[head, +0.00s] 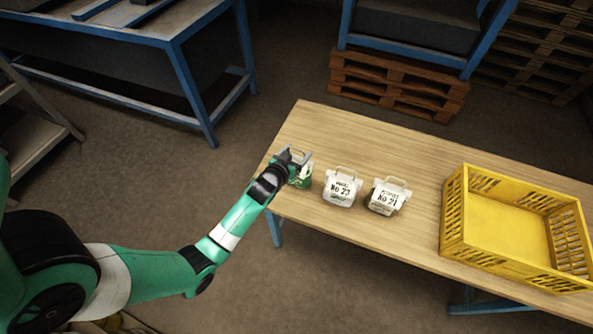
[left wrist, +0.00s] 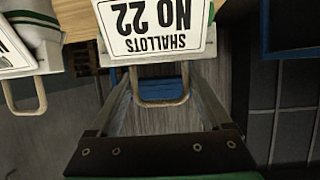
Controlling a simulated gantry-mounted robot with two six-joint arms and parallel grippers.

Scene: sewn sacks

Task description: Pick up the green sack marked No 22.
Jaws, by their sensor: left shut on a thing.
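The green sack marked No 22 (head: 302,182) is at the left end of the wooden table, mostly hidden under my left gripper (head: 297,158). In the left wrist view its white label (left wrist: 152,28) reads "Shallots No 22", upside down. Its tan loop handle (left wrist: 160,101) lies between the two fingers of my left gripper (left wrist: 158,78), which is shut on the sack. I cannot tell whether the sack touches the table. My right gripper is not in view.
A white sack marked No 23 (head: 341,187) and one marked No 21 (head: 388,196) stand to the right on the table (head: 370,139). An empty yellow crate (head: 455,221) sits farther right. The sack No 23 is close beside the held one.

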